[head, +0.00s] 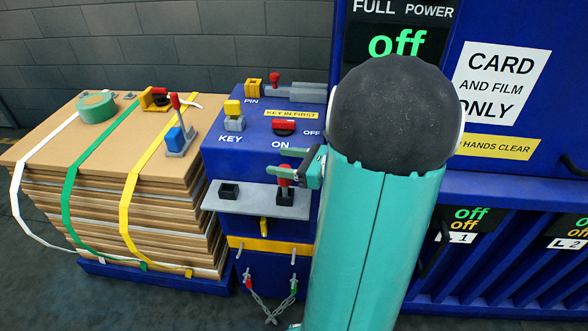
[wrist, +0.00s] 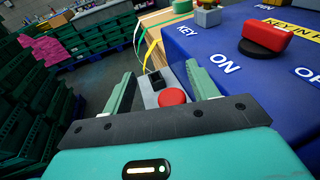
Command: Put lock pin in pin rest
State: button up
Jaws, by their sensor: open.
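A red-knobbed pin (head: 284,174), which looks like the lock pin, stands upright in a black holder (head: 285,198) on a small grey shelf. In the wrist view its round red knob (wrist: 172,96) lies between my two fingers. My gripper (head: 290,163) is open at the knob, with one finger on each side; I cannot tell whether they touch it. In the wrist view my gripper (wrist: 158,75) is spread wide. A second black holder (head: 229,190), empty, sits to the left on the shelf.
The grey shelf (head: 254,205) juts from a blue control box with a red switch (head: 284,125) and a yellow-topped key (head: 233,108). A strapped cardboard stack (head: 110,150) stands left, bearing a tape roll (head: 96,106). A blue machine (head: 500,120) stands right.

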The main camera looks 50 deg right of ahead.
jog(key=s+a+r, duration=0.7)
jog(key=s+r, duration=0.2)
jog(key=s, duration=0.1)
jog(key=shift+s+a, duration=0.2)
jog(key=shift+s, duration=0.2)
jog(key=shift+f, duration=0.15)
